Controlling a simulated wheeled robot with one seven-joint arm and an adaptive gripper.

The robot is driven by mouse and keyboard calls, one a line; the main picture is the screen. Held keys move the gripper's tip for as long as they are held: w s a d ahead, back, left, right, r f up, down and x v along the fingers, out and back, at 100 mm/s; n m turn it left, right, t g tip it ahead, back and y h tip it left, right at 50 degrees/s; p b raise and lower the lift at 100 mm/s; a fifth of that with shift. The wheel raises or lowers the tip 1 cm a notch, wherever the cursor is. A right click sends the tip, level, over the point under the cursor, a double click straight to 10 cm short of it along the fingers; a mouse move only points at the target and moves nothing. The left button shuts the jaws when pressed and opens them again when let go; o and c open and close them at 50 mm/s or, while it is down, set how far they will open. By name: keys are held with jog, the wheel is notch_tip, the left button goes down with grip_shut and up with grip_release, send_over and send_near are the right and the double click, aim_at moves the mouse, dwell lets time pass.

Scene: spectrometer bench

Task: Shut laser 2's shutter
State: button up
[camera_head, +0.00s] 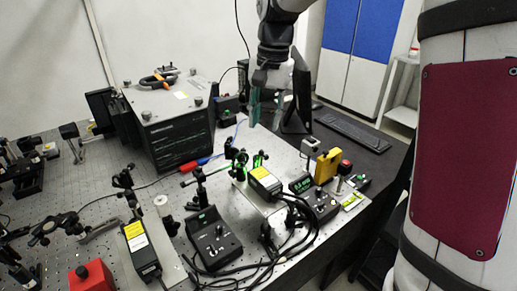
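Two black laser heads with yellow labels stand on the bench: one laser (142,250) at the front left, the other laser (266,183) near the middle, with bright green light at the optics (258,160) just behind it. I cannot read which is laser 2, and no shutter can be made out clearly. A black control box (213,240) sits beside the left laser, and another control box (320,203) with a lit green display sits right of the middle laser. My gripper (266,122) points down above the back of the bench, behind the middle laser, fingers apart and empty.
A large black instrument (175,135) stands at the back left. A yellow block (327,166) and a red button (345,167) are right of the middle laser. A red box (92,277) is at the front left. Black cables (285,245) loop at the front. A keyboard (350,132) lies behind.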

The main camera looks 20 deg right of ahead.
aim_at(261, 151)
jog(key=f, duration=1)
jog(key=shift+w+a+f+p, duration=0.25)
jog(key=shift+a+p, duration=0.15)
jog(key=shift+c, duration=0.6)
grip_shut()
